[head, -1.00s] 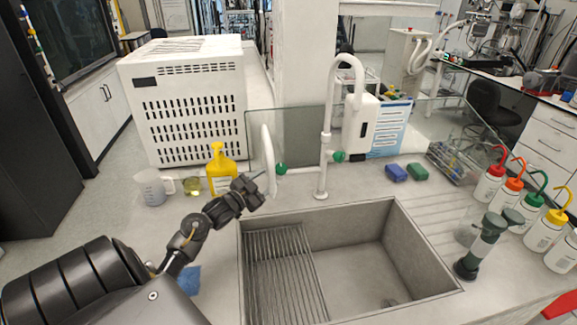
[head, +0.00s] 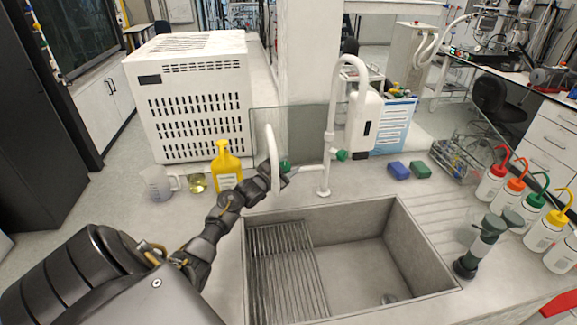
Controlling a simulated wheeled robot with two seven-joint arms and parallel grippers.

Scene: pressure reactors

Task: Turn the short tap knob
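Two white taps stand behind the sink. The short tap (head: 273,158) is the lower curved one on the left, and its green knob (head: 285,166) sits on its right side. The tall tap (head: 328,130) has its own green knob (head: 342,155). My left gripper (head: 279,174) reaches in from the left, with its tips at the short tap's knob and partly covering the tap's lower part. At this size I cannot tell whether its fingers are open or touch the knob. My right gripper is out of view.
The grey sink (head: 345,260) with a ribbed rack lies in front of the taps. A yellow bottle (head: 226,168), a beaker (head: 157,184) and a small flask stand left of the taps. Blue (head: 398,170) and green sponges lie at right. Several wash bottles and a dark green device (head: 484,245) stand farther right.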

